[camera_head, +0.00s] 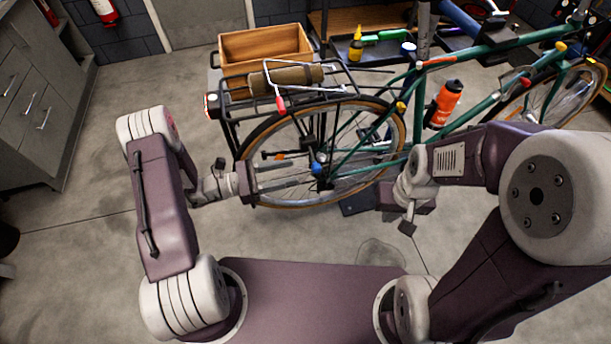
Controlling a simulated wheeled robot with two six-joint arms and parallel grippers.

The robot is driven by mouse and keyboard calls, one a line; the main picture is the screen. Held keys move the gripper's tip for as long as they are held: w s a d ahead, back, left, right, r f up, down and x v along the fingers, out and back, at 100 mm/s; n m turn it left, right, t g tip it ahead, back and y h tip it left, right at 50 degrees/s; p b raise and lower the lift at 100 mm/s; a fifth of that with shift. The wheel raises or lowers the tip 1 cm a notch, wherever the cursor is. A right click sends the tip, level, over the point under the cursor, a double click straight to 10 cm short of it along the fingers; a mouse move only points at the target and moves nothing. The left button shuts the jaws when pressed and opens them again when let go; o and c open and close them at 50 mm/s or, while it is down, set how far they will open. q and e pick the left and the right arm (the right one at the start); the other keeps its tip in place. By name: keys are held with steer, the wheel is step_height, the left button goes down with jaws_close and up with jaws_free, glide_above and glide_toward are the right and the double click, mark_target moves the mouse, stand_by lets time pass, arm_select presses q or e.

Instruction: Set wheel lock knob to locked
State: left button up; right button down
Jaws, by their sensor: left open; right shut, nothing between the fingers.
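A green bicycle (375,150) stands side-on, its spoked rear wheel (272,203) in front of me. A small blue knob (316,169) sits near the rear wheel's hub; I cannot tell for sure that it is the wheel lock knob, nor how it is set. My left gripper (300,174) is open in front of the rear wheel, its fingers pointing right toward the blue knob. Whether they touch it I cannot tell. My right gripper (407,228) is shut and empty, pointing down to the right of the rear wheel.
A rear rack (345,82) carries a rolled brown bundle (285,79) and a red-ended lever. A wooden crate (262,46) is behind it. An orange bottle (446,103) sits on the frame. Drawers (35,100) stand at the left. The floor between is clear.

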mark_target(317, 165)
arm_select(q)
steer(key=p+x, duration=0.1)
steer(key=x, duration=0.8)
steer(key=shift+s, duration=0.1)
steer(key=shift+c, duration=0.3)
jaws_close()
steer(key=shift+s, duration=0.1)
stand_by(0.8)
